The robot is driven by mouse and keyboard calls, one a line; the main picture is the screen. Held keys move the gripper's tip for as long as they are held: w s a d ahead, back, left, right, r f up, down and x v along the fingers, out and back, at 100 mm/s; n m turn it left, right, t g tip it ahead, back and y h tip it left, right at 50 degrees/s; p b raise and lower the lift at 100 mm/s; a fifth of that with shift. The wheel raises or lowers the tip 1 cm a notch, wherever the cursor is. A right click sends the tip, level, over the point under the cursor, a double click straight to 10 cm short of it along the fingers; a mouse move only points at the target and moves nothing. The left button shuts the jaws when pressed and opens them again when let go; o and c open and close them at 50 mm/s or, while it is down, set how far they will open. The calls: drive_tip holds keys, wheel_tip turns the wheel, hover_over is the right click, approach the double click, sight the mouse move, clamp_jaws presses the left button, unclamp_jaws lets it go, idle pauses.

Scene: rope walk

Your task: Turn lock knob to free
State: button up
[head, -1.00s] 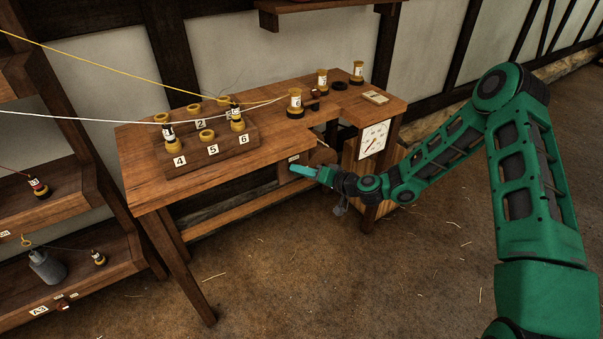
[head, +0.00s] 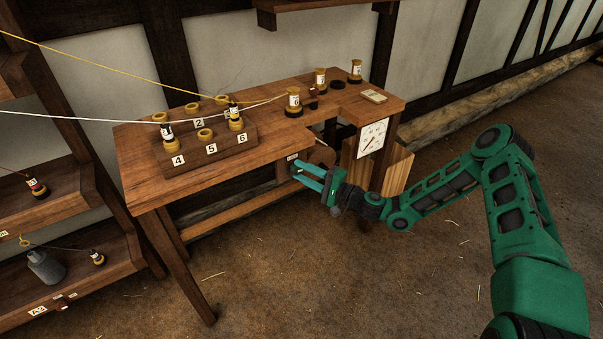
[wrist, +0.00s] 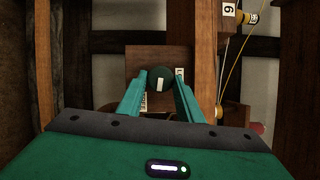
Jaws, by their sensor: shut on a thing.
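The lock knob (wrist: 160,78) is a dark round knob with a white pointer mark, on a wooden block (wrist: 137,62) in the wrist view. A white label (wrist: 180,75) starting with "L" is to its right, and another label (wrist: 143,101), hard to read, is at its lower left. The pointer mark runs nearly upright in that view. My gripper (wrist: 160,84) is shut on the knob, one teal finger on each side. In the head view my gripper (head: 298,172) reaches under the bench's front edge, and its fingers hide the knob there.
The wooden bench (head: 150,183) carries a numbered bobbin block (head: 225,147) and several bobbins. Yellow and white strands cross above. Shelves (head: 70,200) stand at the left. The floor in front is clear.

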drive_tip(key=shift+d+f+m+t, duration=0.1)
drive_tip(key=shift+f+m+t, duration=0.1)
drive_tip(key=shift+m, duration=0.4)
drive_tip(key=shift+d+f+m+t, duration=0.1)
drive_tip(key=shift+f+m+t, duration=0.1)
drive_tip(key=shift+m, duration=0.4)
drive_tip(key=o, duration=1)
drive_tip(key=shift+w, duration=0.1)
drive_tip(key=shift+o, duration=0.2)
drive_tip(key=shift+a+r+y, duration=0.1)
drive_tip(key=shift+a+y, duration=0.05)
drive_tip(key=shift+y, duration=0.15)
drive_tip(key=v, duration=1.1)
